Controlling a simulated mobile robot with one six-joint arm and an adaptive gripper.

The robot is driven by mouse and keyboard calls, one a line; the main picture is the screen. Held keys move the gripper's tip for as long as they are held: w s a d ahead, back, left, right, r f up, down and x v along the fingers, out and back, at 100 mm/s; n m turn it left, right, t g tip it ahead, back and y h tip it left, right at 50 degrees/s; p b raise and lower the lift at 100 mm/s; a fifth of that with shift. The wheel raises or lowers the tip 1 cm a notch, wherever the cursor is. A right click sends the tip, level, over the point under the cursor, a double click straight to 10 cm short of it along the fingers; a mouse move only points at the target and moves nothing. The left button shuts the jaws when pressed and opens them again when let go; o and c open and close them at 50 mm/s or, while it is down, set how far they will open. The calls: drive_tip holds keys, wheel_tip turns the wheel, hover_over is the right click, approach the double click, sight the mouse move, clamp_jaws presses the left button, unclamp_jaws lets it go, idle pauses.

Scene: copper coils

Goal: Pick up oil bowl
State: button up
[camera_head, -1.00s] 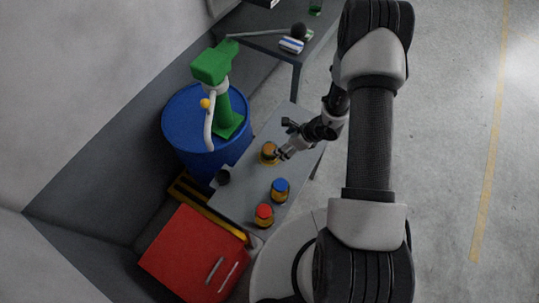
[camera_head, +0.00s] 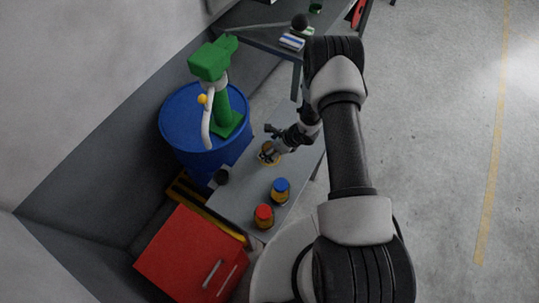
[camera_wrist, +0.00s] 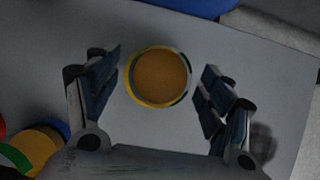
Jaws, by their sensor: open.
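The oil bowl, a round amber bowl (camera_head: 268,159), stands on the grey table (camera_head: 238,203). In the head view my gripper (camera_head: 271,147) is over it and hides part of it. In the wrist view the bowl (camera_wrist: 158,78) shows from above, an amber disc with a pale, partly yellow and green rim. My gripper (camera_wrist: 160,88) is open, with one finger to each side of the bowl. Gaps show between the fingers and the rim in that view. The height of the fingertips over the table is hard to tell.
A blue-lidded jar (camera_head: 280,186) and a red-lidded jar (camera_head: 264,213) stand nearer on the table. A small dark cup (camera_head: 222,176) is at its left edge. A blue barrel (camera_head: 190,130) with a green pump (camera_head: 226,115) stands beside the table. A red box (camera_head: 190,255) is at lower left.

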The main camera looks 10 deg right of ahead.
clamp_jaws()
idle(1.0)
drive_tip(key=shift+r, duration=0.15)
wheel_tip(320, 180, up, 20)
drive_tip(key=p, duration=0.6)
drive_tip(key=s+a+r+n+g+y+b, duration=0.1)
drive_tip(key=s+a+r+n+g, duration=0.15)
drive_tip(key=a+n+g, duration=0.35)
drive_tip(key=s+a+r+n+g+b, duration=0.1)
drive_tip(key=a+r+n, duration=0.3)
drive_tip(key=n, duration=0.5)
drive_tip(key=s+d+r+n+g+h+b, duration=0.1)
drive_tip(key=s+d+r+n+g+h, duration=0.2)
drive_tip(key=d+n, duration=0.6)
wheel_tip(320, 180, up, 3)
drive_tip(key=s+n+h, duration=0.2)
drive_tip(key=n, duration=0.1)
drive_tip(key=shift+s+d, duration=0.35)
